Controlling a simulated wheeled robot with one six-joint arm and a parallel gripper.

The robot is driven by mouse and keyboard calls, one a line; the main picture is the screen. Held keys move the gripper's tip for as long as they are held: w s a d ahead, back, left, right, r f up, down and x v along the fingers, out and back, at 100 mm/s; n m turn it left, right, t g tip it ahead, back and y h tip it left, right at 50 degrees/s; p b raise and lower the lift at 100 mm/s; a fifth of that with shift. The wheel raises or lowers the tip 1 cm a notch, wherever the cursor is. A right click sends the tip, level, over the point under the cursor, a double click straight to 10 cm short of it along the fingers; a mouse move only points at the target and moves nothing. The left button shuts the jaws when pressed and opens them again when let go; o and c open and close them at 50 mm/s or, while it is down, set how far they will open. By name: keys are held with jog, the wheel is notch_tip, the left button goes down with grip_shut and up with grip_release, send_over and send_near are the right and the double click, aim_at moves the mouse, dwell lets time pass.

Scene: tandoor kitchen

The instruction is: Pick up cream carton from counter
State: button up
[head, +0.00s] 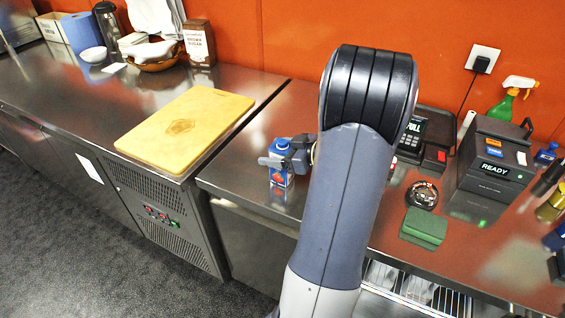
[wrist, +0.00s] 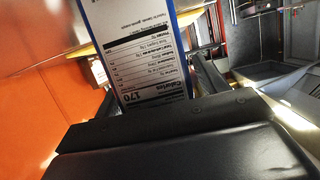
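The cream carton (head: 281,177) is a small blue, white and red box with a blue top, upright at the front left of the right-hand counter (head: 236,178). My gripper (head: 287,159) is at its upper part, with fingers on either side of it. In the wrist view the carton (wrist: 140,55) shows its white nutrition label and blue edges between my gripper's fingers (wrist: 160,88). Whether the fingers press on it or leave a small gap is not clear. Whether its base touches the counter is also hard to tell.
A cutting board (head: 187,127) lies on the left counter, across a narrow gap. Right of my arm are a card terminal (head: 411,133), a green sponge (head: 424,227), a black READY box (head: 494,160) and a spray bottle (head: 512,98). Bare counter lies around the carton.

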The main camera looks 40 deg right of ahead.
jog(key=c, duration=1)
jog(key=shift+r, duration=0.1)
jog(key=shift+c, duration=0.2)
